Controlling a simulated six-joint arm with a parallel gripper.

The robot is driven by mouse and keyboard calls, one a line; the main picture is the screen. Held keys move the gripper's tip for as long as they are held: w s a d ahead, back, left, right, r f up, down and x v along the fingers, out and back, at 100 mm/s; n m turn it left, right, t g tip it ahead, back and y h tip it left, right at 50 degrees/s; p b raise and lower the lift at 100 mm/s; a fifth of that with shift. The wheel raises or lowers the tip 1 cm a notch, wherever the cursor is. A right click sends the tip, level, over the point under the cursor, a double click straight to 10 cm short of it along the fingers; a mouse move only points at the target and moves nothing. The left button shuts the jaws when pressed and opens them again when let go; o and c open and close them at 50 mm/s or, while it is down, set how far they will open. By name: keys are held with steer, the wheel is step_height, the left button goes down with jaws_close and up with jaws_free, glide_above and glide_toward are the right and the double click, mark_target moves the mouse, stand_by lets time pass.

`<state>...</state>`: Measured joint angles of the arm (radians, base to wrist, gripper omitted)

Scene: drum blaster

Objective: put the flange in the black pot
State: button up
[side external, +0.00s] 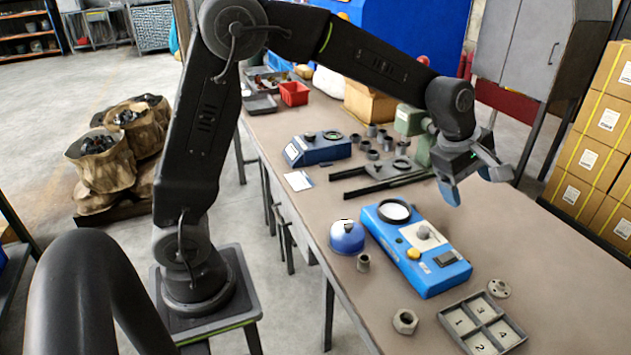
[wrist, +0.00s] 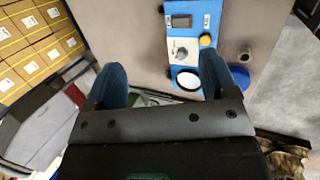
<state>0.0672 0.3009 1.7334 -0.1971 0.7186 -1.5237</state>
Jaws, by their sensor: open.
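The flange (side external: 498,288), a small grey disc with a central hole, lies flat on the table beside the numbered tray in the side view. A black-rimmed round pot with a pale inside (side external: 395,211) sits at the far end of the blue device (side external: 436,262); it also shows in the wrist view (wrist: 188,80). I cannot tell for sure that this is the black pot. My gripper (side external: 476,184) is open and empty, above the table behind the device. In the wrist view its blue fingers (wrist: 165,72) are spread apart.
A blue dome (side external: 347,238) and a grey fitting (side external: 363,262) stand left of the device. A hex nut (side external: 405,321) and a numbered tray (side external: 463,343) are at the front. Behind are black rails (side external: 380,184), several small grey fittings and another blue device (side external: 318,150).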

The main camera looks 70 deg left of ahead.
steer(key=s+a+r+m, duration=0.1)
steer(key=s+r+m, duration=0.2)
steer(key=s+m, duration=0.2)
steer(key=s+a+r+m, duration=0.2)
steer(key=s+m, duration=0.3)
steer(key=s, duration=0.6)
steer(key=shift+a+r+t+y, duration=0.2)
steer(key=shift+r+t+y, duration=0.2)
steer(key=shift+r, duration=0.4)
steer(key=shift+o, duration=0.5)
steer(key=s+a+f+m+y, duration=0.1)
steer(key=s+a+f+m, duration=0.1)
steer(key=s+m, duration=0.6)
steer(key=s, duration=0.4)
steer(key=shift+f, duration=0.25)
steer(key=shift+s, duration=0.1)
